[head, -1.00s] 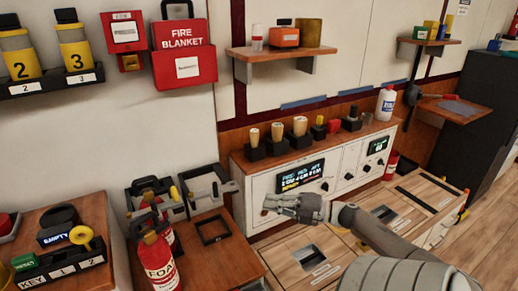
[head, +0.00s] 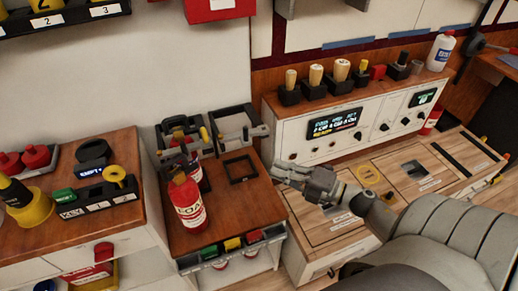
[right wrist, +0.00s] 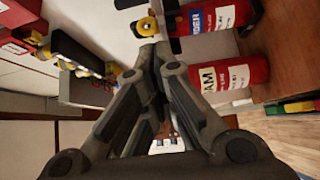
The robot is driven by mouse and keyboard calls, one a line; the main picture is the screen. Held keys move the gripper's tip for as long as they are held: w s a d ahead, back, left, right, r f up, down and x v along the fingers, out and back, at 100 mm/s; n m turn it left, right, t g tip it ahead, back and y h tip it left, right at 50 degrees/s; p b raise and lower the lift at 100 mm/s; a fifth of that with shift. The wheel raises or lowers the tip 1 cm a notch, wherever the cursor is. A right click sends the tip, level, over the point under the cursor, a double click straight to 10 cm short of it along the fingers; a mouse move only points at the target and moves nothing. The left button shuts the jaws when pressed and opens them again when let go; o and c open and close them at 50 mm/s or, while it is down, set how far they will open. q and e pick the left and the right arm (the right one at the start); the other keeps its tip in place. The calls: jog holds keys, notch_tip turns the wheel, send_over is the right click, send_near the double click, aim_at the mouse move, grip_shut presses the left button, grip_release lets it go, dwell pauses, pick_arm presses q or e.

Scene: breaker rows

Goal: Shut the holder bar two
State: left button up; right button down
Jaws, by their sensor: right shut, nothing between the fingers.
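Two dark bracket-like holders stand at the back of the small brown table in the head view: the left holder (head: 172,127) and the right holder (head: 222,117). A light grey bar (head: 257,131) sticks out at the right holder's right side. A yellow piece (head: 205,134) shows between the holders. No number is readable on either, so I cannot tell which is bar two. My right gripper (head: 284,171) is shut and empty, right of the table and apart from the bar. In the right wrist view its fingers (right wrist: 151,58) meet at the tips. My left gripper is not in view.
A red foam extinguisher (head: 188,205) stands on the table, with another close behind it (right wrist: 208,17). An empty square frame (head: 240,169) lies on the tabletop. A white control console (head: 300,140) stands behind my right gripper. A key rack (head: 97,207) is at left.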

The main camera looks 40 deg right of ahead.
aim_at(248, 145)
jog(key=w+a+p, duration=0.1)
jog(key=w, duration=0.8)
jog(key=shift+w+a, duration=0.15)
jog(key=shift+a, duration=0.1)
jog(key=shift+w+d, duration=0.65)
